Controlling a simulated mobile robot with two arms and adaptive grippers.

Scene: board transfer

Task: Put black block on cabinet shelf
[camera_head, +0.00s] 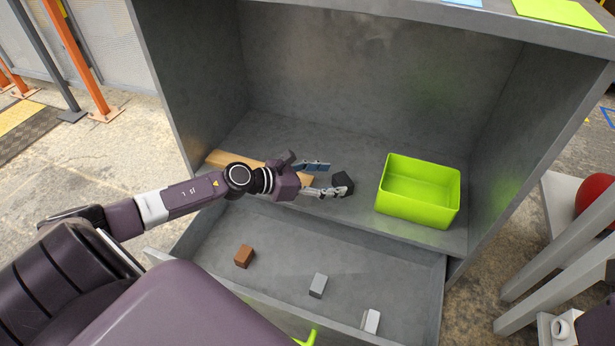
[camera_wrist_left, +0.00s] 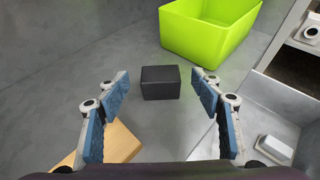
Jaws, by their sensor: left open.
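The black block (camera_head: 343,183) sits on the grey cabinet shelf (camera_head: 365,211), left of the green bin. In the left wrist view the black block (camera_wrist_left: 160,82) lies ahead of and between my open fingers, with nothing held. My left gripper (camera_head: 325,178) is open over the shelf, its fingertips close to the block; it also shows in the left wrist view (camera_wrist_left: 160,95). I cannot tell whether a finger touches the block. My right gripper is not in view.
A green bin (camera_head: 420,209) stands right on the shelf. A wooden board (camera_head: 228,158) lies behind my left wrist. The open drawer below holds a brown block (camera_head: 244,256), a grey block (camera_head: 318,285) and a white block (camera_head: 370,321). Cabinet walls bound both sides.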

